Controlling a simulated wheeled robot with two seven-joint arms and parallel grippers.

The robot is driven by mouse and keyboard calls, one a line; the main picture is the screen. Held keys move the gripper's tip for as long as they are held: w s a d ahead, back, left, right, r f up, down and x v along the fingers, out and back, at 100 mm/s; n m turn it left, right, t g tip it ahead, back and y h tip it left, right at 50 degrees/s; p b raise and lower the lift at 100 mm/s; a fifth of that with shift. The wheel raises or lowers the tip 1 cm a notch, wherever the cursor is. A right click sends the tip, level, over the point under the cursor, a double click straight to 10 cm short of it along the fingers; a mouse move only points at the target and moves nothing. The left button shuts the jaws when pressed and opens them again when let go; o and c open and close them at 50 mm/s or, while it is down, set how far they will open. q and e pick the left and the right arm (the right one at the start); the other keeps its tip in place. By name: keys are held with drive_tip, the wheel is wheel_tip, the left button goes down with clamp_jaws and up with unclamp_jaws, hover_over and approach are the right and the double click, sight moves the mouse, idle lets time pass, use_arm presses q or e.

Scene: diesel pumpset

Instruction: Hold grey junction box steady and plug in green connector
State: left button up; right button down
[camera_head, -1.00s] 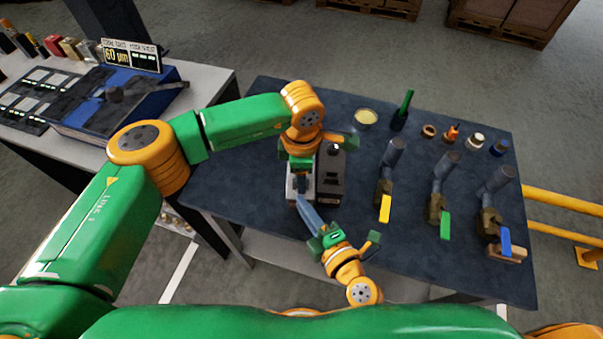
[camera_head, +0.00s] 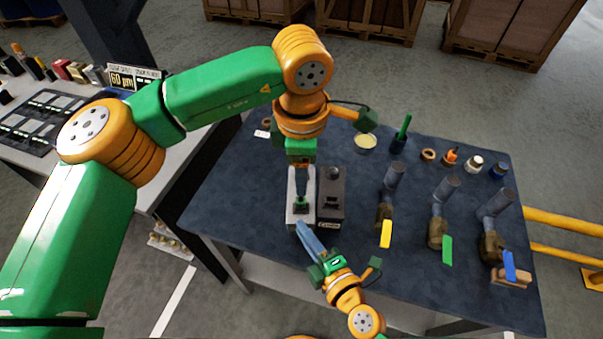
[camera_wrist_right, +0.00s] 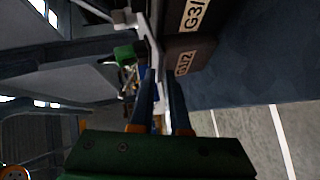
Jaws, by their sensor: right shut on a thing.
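The light grey junction box (camera_head: 291,212) stands on the dark table mat, left of a dark box. A dark green connector (camera_head: 301,204) sits upright at the box; how deeply it is seated cannot be told. A green part, apparently this connector (camera_wrist_right: 124,52), shows beside the pale box edge in the right wrist view. My left gripper (camera_head: 301,196) points down just above the connector, its fingers spread with a gap between them. My right gripper (camera_head: 303,228) reaches from the front and is shut on the junction box's near end. Its fingers (camera_wrist_right: 160,75) partly hide the box in the wrist view.
The dark box (camera_head: 331,190) stands close against the junction box's right side. Several pipe valves with yellow (camera_head: 385,234), green (camera_head: 447,250) and blue (camera_head: 509,266) handles stand to the right. A yellowish dish (camera_head: 365,142) and small parts lie at the back.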

use_arm(q)
drive_tip(key=shift+f, duration=0.1)
use_arm(e)
drive_tip(key=shift+s+f, duration=0.25)
drive_tip(key=shift+f, duration=0.3)
drive_tip(key=c, duration=1)
unclamp_jaws()
drive_tip(key=shift+w, duration=0.1)
drive_tip(key=shift+o, duration=0.9)
drive_tip(key=shift+w, duration=0.5)
use_arm(q)
drive_tip(key=shift+w+f, duration=0.15)
drive_tip(key=shift+w, duration=0.45)
drive_tip(key=shift+s, duration=0.2)
use_arm(e)
drive_tip(key=shift+s+r, duration=0.15)
drive_tip(key=shift+s, duration=0.05)
